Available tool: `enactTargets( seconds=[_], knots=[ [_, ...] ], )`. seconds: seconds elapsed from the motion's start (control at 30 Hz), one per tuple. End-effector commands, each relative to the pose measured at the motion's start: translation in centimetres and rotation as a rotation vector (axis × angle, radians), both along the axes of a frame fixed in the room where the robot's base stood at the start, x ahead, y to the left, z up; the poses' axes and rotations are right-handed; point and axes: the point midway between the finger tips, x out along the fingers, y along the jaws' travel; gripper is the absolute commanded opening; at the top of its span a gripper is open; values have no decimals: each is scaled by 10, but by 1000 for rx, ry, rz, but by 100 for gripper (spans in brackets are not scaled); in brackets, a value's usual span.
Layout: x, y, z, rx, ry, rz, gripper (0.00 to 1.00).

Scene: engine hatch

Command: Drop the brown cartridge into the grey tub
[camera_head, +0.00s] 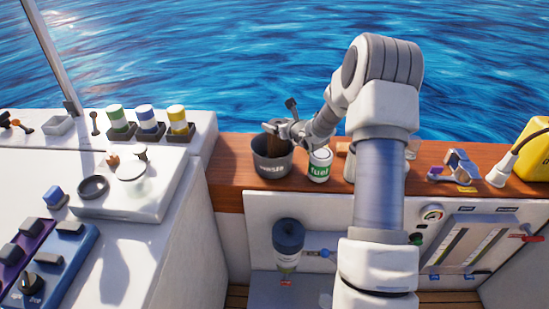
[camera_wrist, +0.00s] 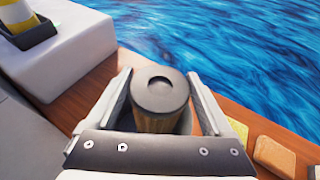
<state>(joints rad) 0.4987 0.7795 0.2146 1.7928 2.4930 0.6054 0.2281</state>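The brown cartridge (camera_head: 274,143) stands upright at the mouth of the grey tub (camera_head: 272,170). Its lower part is hidden behind the tub's front wall, so I cannot tell whether it touches the bottom. My gripper (camera_head: 279,127) is at the cartridge's upper end, over the tub. In the wrist view the cartridge's dark round cap (camera_wrist: 160,93) sits between the two fingers of my gripper (camera_wrist: 160,85), which appear closed against its sides. A bit of the tub (camera_wrist: 185,121) shows beside the cartridge there.
The white console at left holds several coloured cups and a ring (camera_head: 93,187). A yellow container (camera_head: 535,155) stands far right. Open water lies behind.

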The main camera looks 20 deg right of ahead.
Motion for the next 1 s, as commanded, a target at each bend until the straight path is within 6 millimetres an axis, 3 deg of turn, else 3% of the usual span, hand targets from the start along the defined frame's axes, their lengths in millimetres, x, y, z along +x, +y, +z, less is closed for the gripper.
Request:
enactTargets(
  seconds=[0.07,0.47,0.67,1.0],
  knots=[
    [0,0,1,0,-1,0,100],
    [-11,-2,5,-2,2,0,100],
    [-44,-6,20,-3,1,-1,100],
    [-116,-14,50,-2,0,-2,100]
  ],
)
